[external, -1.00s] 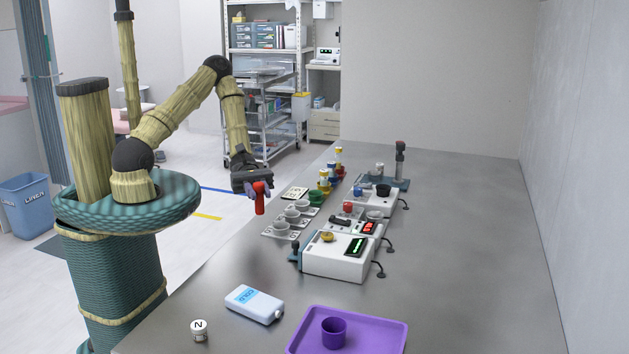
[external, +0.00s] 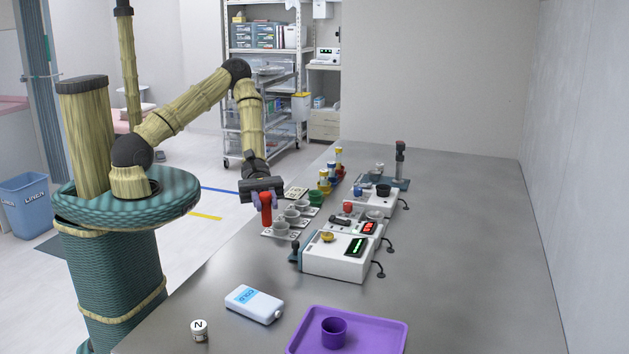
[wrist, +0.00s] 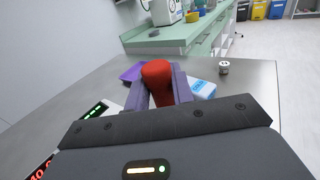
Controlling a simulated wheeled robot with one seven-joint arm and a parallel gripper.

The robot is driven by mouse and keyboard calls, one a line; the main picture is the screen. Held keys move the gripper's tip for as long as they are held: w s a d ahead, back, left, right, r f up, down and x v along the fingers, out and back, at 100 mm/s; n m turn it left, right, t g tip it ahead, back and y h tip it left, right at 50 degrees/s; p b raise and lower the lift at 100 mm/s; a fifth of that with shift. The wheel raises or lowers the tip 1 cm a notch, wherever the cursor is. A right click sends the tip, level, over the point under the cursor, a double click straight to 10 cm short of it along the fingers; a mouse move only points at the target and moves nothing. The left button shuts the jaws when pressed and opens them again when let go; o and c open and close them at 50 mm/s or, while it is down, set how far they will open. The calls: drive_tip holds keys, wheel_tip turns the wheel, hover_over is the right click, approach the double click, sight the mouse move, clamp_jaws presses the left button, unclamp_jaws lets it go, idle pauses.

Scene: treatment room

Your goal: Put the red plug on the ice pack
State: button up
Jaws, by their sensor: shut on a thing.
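The red plug (external: 266,209) is held upright between the purple fingers of my gripper (external: 265,198), above the table's left edge. In the wrist view the plug (wrist: 158,80) sits between the fingertips of my gripper (wrist: 160,88). The ice pack (external: 254,304), a white and light blue flat pack with a blue label, lies on the near part of the table. It also shows in the wrist view (wrist: 203,88), partly hidden behind the right finger. My gripper is well above and beyond the ice pack, apart from it.
A purple tray (external: 385,322) with a purple cup (external: 334,331) is right of the ice pack. A white jar marked N (external: 199,330) stands to its left. A white device (external: 334,262) and several small cups (external: 280,229) are near my gripper. The table's right side is clear.

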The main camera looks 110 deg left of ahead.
drive_tip(key=w+d+r+m+g+p, duration=0.15)
drive_tip(key=w+d, duration=0.25)
drive_tip(key=d, duration=0.5)
drive_tip(key=g+h, duration=0.2)
hover_over(254, 299)
drive_tip(key=shift+r+m+t+p, duration=0.25)
drive_tip(key=shift+r+m+p, duration=0.05)
drive_tip(key=shift+r+m, duration=0.05)
wheel_tip(254, 299, down, 6)
drive_tip(key=shift+f, duration=0.15)
drive_tip(key=shift+f, duration=1.85)
